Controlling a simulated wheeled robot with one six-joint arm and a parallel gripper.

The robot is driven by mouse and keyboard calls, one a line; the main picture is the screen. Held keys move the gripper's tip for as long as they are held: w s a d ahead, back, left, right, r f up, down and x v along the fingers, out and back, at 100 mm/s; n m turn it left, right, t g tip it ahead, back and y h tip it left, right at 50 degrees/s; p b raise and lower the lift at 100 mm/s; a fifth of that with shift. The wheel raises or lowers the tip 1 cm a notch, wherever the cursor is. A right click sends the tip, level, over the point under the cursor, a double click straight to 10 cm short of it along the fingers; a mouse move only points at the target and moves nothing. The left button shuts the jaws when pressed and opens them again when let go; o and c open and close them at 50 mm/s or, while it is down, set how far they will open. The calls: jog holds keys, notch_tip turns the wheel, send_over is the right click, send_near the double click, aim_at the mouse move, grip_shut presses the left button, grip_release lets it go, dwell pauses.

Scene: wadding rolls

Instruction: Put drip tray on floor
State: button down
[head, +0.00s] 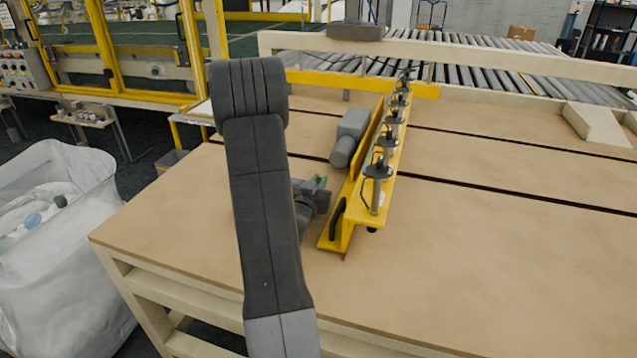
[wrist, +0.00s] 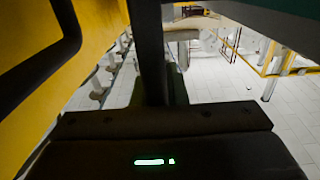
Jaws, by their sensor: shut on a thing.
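My gripper (head: 318,195) is above the brown table's left part, close to the left side of the yellow bar with the black handle. My arm hides part of it in the head view.
The yellow bar (head: 375,180) with several upright black fittings lies across the brown table (head: 480,260). A grey motor (head: 349,137) is beside it. A white bag (head: 50,245) stands on the floor at left. Rollers (head: 450,62) run behind.

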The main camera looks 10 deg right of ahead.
jog(key=shift+f, duration=0.1)
jog(key=c, duration=1.5)
grip_release()
jog(key=shift+o, duration=0.2)
jog(key=shift+r, duration=0.25)
jog(key=b+v, duration=0.2)
jog(key=v, duration=0.9)
jog(key=shift+f, duration=0.15)
jog(key=shift+o, duration=0.5)
jog(key=shift+s+a, duration=0.15)
jog(key=shift+s, duration=0.25)
jog(key=shift+b, duration=0.4)
